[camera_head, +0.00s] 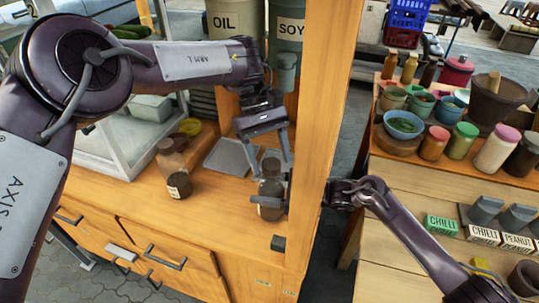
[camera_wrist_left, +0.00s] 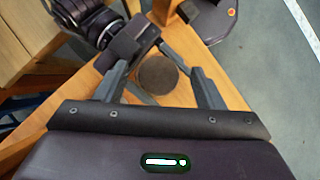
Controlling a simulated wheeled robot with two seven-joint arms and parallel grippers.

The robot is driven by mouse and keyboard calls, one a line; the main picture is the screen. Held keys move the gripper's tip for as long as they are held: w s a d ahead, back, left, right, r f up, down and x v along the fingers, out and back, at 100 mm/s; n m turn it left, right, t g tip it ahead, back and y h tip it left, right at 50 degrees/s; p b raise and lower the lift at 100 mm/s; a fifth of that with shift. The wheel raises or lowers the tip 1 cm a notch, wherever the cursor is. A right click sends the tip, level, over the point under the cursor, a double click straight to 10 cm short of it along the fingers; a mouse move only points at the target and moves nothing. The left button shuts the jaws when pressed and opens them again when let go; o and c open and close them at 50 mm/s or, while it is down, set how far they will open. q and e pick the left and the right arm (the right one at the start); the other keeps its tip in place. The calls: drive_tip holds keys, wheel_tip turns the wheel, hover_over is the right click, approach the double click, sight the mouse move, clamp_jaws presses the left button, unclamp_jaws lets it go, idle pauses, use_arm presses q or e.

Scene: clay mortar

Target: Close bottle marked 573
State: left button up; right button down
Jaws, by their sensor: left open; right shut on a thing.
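A dark brown bottle (camera_head: 270,187) stands near the wooden post at the counter's right end; I cannot read its number. My left gripper (camera_head: 270,163) is above it, pointing down, with its fingers apart. In the left wrist view the bottle's round brown top (camera_wrist_left: 158,75) lies between the open left fingers. My right gripper (camera_head: 268,202) comes from behind the post and is shut on the bottle's body. It also shows in the left wrist view (camera_wrist_left: 128,45). Another dark bottle (camera_head: 179,187) with a white label and a brown bottle (camera_head: 171,157) stand to the left.
The wooden post (camera_head: 325,130) stands between my right arm and the counter. Grey square plates (camera_head: 228,157) lie behind the bottle. OIL (camera_head: 233,22) and SOY (camera_head: 289,30) containers stand at the back. A stall with jars and bowls (camera_head: 403,124) is at the right.

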use_arm(q)
wheel_tip(320, 180, up, 4)
drive_tip(key=shift+r, duration=0.2)
drive_tip(key=shift+c, duration=0.4)
